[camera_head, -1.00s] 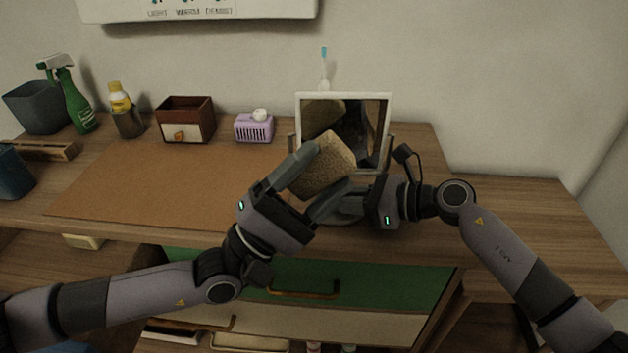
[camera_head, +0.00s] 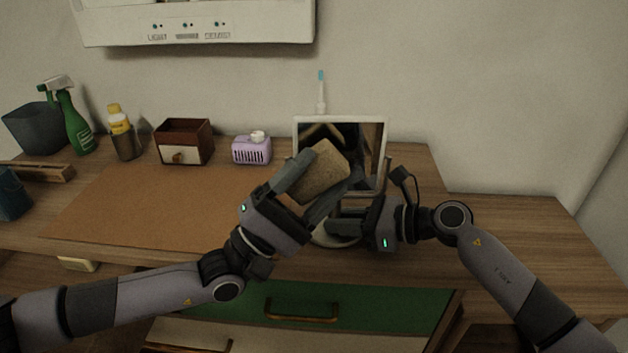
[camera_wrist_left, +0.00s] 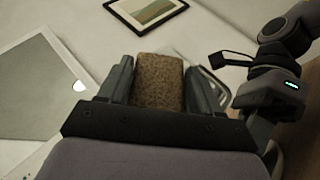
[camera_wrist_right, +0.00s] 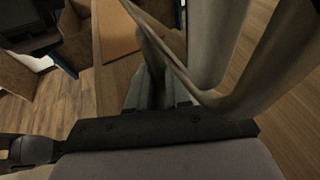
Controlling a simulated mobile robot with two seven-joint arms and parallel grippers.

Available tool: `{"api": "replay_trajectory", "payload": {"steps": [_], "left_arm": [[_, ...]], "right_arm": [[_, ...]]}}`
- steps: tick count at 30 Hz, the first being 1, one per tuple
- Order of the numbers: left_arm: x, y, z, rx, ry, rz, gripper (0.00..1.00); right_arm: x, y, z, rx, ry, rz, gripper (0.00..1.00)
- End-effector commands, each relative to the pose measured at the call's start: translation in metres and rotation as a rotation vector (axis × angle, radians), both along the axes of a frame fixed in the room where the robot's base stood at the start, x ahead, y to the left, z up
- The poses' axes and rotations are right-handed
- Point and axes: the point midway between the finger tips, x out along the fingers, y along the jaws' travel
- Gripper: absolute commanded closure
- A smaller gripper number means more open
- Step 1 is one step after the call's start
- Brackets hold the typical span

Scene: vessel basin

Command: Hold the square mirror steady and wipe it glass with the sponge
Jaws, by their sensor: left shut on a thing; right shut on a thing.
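The square mirror (camera_head: 366,150) has a white frame and stands upright on a stand with a round base on the tabletop. My left gripper (camera_head: 316,182) is shut on the tan sponge (camera_head: 326,170), in front of the mirror's lower left part. The sponge also shows between both fingers in the left wrist view (camera_wrist_left: 159,82). I cannot tell whether it touches the glass. My right gripper (camera_head: 346,222) is shut on the mirror's stand below the frame; the fingers hide the grip. In the right wrist view the grey stand (camera_wrist_right: 215,50) rises close beside the fingers.
A toothbrush (camera_head: 321,92) stands behind the mirror. A lilac holder (camera_head: 252,151), a small drawer box (camera_head: 184,142), a bottle in a cup (camera_head: 122,134) and a green spray bottle (camera_head: 75,125) line the back. The brown mat (camera_head: 150,205) is clear.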

Motion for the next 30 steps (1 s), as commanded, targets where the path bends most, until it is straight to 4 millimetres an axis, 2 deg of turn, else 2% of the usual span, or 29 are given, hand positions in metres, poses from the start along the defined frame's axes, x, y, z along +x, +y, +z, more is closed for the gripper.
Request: {"api": "replay_trajectory", "payload": {"steps": [30], "left_arm": [[0.018,0.002,0.0,0.0,-0.001,0.001,0.64]], "right_arm": [[-0.001,0.0,-0.002,-0.003,0.003,0.002,0.98]]}}
